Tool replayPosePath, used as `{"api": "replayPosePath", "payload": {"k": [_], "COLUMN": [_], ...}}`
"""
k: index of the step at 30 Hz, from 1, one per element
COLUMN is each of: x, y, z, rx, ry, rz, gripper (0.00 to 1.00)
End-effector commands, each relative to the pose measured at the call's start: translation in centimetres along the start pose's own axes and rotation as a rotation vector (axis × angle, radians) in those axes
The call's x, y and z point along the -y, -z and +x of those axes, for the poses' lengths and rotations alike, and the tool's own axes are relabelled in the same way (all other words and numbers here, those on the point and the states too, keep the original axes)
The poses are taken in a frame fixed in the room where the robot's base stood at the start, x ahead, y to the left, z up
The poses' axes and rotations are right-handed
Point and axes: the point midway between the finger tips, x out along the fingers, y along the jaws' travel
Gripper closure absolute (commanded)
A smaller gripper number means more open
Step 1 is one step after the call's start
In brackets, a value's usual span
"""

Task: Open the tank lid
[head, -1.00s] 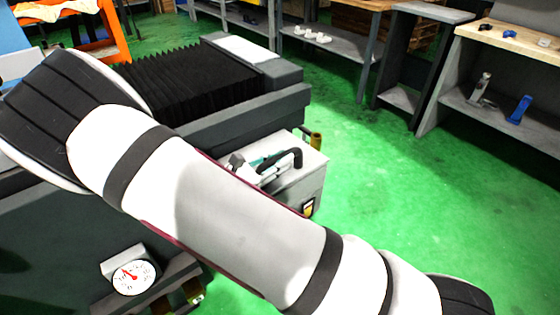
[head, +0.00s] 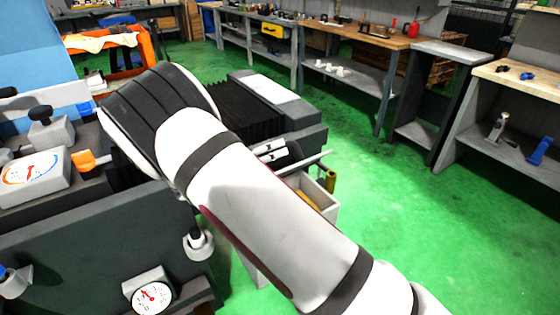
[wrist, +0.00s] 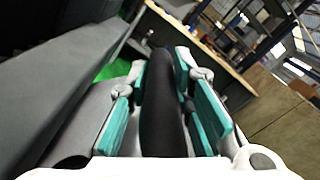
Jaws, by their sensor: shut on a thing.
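The tank (head: 327,212) is a pale box beside the grinder, partly hidden behind my arm in the head view. Its top is open and a yellowish interior shows. Its grey lid (head: 309,164) is raised and tilted above the box, seen nearly edge-on. My gripper (wrist: 164,90) is shut on the lid's black handle (wrist: 162,125), which lies between the teal finger pads in the wrist view. In the head view only a white part of my gripper (head: 272,150) shows past my arm.
The grinder (head: 80,235) with its black bellows (head: 243,108) stands close on the left. A yellow-brown fitting (head: 331,181) sits at the tank's far corner. Green floor (head: 430,230) is clear on the right. Benches (head: 510,75) stand beyond.

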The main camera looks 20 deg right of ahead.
Motion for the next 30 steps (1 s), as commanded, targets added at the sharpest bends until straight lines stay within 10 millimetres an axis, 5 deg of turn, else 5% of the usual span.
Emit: {"api": "replayPosePath", "payload": {"k": [23,24,26,30], "x": [-1.2,-1.2,-1.2,-1.2], "y": [-1.6,-1.6,-1.5,-1.5], "z": [0.0,0.0,0.0,0.0], "rx": [0.001,0.001,0.001,0.000], "ry": [-0.004,-0.005,-0.004,-0.003], "rz": [0.007,0.007,0.006,0.006], "gripper": [1.00,0.72,0.59,0.59]}}
